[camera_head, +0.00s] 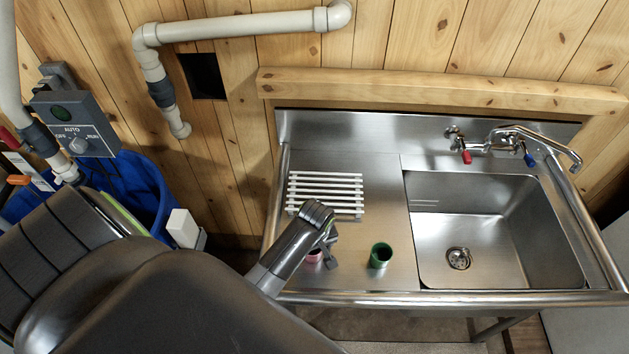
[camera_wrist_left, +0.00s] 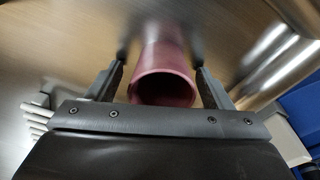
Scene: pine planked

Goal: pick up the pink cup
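The pink cup (camera_head: 314,256) stands on the steel drainboard near its front edge, mostly hidden behind my left gripper in the head view. In the left wrist view the pink cup (camera_wrist_left: 163,78) shows with its round mouth toward the camera. My left gripper (camera_head: 328,255) is at the cup. In the wrist view its two fingers (camera_wrist_left: 160,80) are apart, one on each side of the cup, with a small gap visible at each side. My right gripper is not in view.
A green cup (camera_head: 380,255) stands to the right of the pink cup. A white slatted rack (camera_head: 326,193) lies behind it. The steel sink basin (camera_head: 480,215) with a tap (camera_head: 500,141) is at right. A blue bin (camera_head: 130,190) stands at left.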

